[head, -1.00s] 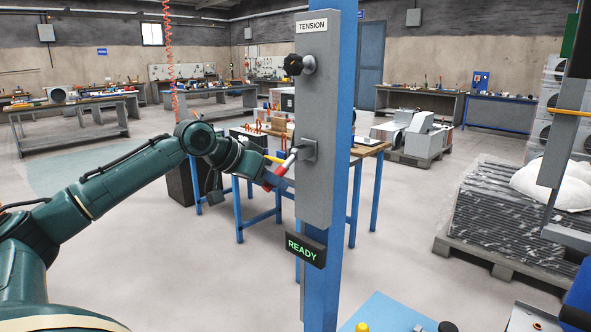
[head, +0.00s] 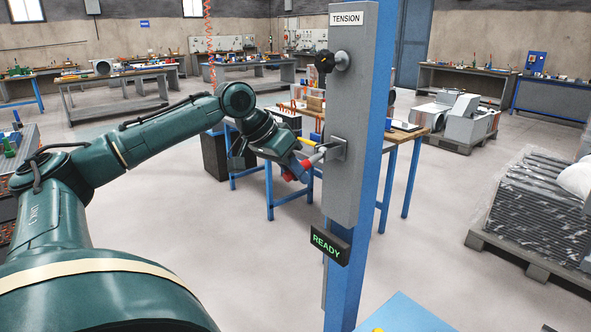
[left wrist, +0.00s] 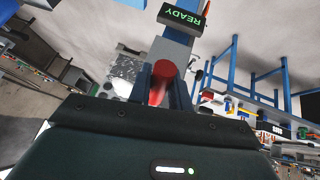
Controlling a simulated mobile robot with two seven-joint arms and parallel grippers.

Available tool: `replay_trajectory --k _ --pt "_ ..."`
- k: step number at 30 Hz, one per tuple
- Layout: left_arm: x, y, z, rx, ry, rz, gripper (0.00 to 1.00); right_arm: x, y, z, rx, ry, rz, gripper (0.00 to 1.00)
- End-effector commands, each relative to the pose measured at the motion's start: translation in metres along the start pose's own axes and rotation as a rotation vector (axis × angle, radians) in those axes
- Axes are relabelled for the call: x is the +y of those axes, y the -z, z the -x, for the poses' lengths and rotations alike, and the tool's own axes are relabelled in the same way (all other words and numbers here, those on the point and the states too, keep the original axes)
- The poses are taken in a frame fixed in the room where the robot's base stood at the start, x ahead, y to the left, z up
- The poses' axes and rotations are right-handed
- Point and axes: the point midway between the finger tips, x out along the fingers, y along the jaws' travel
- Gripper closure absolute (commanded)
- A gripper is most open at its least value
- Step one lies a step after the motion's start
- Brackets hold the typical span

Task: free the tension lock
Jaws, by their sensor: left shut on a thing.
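A grey panel marked TENSION (head: 354,195) is fixed to a blue post. A black knob (head: 325,61) stands out near its top. Lower down, a silver lever (head: 320,156) comes out of a square plate (head: 338,148) and slopes down to the left to a red grip. My left gripper (head: 300,167) is at the lever's outer end, shut on the red grip (left wrist: 163,70), which shows between the fingers in the left wrist view (left wrist: 160,92). The fingertips are small and partly hidden in the head view. My right gripper is out of view.
A green READY sign (head: 329,244) hangs below the panel. A blue-legged workbench (head: 268,190) stands behind the post. A loaded pallet (head: 535,210) is on the right. The floor between them is clear.

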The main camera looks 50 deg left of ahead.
Motion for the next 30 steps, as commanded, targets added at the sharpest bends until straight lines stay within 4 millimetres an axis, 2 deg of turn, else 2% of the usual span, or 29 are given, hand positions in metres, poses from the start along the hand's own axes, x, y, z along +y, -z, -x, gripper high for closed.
replay_trajectory --k 3,4,11,19,23,26,30 --pt "0.000 0.000 0.000 -0.002 -0.001 0.000 1.00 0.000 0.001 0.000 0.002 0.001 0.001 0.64" --pt "0.000 0.000 0.000 -0.002 -0.001 0.000 0.78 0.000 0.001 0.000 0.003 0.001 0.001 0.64" --pt "0.000 0.000 0.000 0.000 0.000 0.000 0.59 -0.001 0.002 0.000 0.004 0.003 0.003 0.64" --pt "0.000 0.000 0.002 0.001 0.001 -0.001 0.59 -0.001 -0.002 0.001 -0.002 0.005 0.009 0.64" --pt "-0.002 -0.001 0.011 0.003 0.005 -0.001 0.59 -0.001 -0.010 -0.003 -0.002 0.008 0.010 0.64" --pt "-0.002 -0.002 0.026 0.004 0.008 -0.002 0.59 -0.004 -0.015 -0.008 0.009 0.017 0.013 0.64" --pt "-0.001 0.000 0.061 0.007 0.004 0.000 0.59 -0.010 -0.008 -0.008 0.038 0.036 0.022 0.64"
